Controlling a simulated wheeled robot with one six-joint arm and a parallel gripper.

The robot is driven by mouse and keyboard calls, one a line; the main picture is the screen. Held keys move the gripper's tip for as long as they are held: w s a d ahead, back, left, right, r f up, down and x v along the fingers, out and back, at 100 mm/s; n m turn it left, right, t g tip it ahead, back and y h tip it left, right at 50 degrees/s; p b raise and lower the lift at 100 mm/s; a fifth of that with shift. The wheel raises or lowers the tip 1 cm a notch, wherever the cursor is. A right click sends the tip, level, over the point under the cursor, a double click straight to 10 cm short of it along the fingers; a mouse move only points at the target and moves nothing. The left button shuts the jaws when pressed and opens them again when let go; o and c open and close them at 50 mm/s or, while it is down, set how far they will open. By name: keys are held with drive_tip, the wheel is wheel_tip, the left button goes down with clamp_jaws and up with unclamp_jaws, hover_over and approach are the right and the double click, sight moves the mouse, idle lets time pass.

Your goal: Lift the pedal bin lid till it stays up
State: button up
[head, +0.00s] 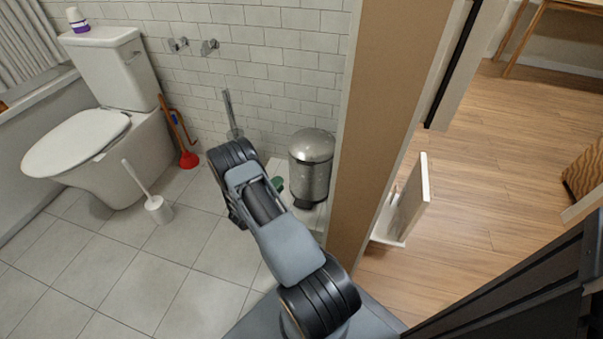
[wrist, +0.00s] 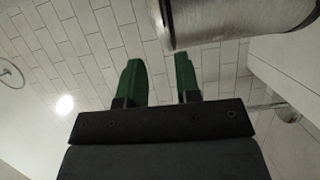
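The pedal bin (head: 309,178) is a speckled metal cylinder with a domed lid (head: 313,144) that looks closed. It stands upright by the tiled wall, beside the brown partition. My gripper (head: 277,183) shows only as a bit of green left of the bin, low beside its body; my arm hides the rest. In the wrist view my gripper (wrist: 159,82) has two green fingers, apart with nothing between them. A metal cylinder, apparently the bin (wrist: 240,18), fills the top right there, beyond the fingertips. I cannot tell whether a finger touches it.
The partition (head: 385,110) closes off the bin's right side. A brush with a metal handle (head: 229,108) stands left of the bin. A red plunger (head: 189,159), a toilet (head: 100,150) and a white toilet brush (head: 158,208) are farther left. Floor tiles (head: 130,275) at front left are clear.

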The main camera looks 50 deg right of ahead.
drive_tip(key=d+b, duration=0.4)
drive_tip(key=d, duration=0.9)
drive_tip(key=shift+w+d+f, duration=0.25)
drive_tip(key=shift+w+d, duration=0.05)
drive_tip(key=shift+d, duration=0.05)
clamp_jaws()
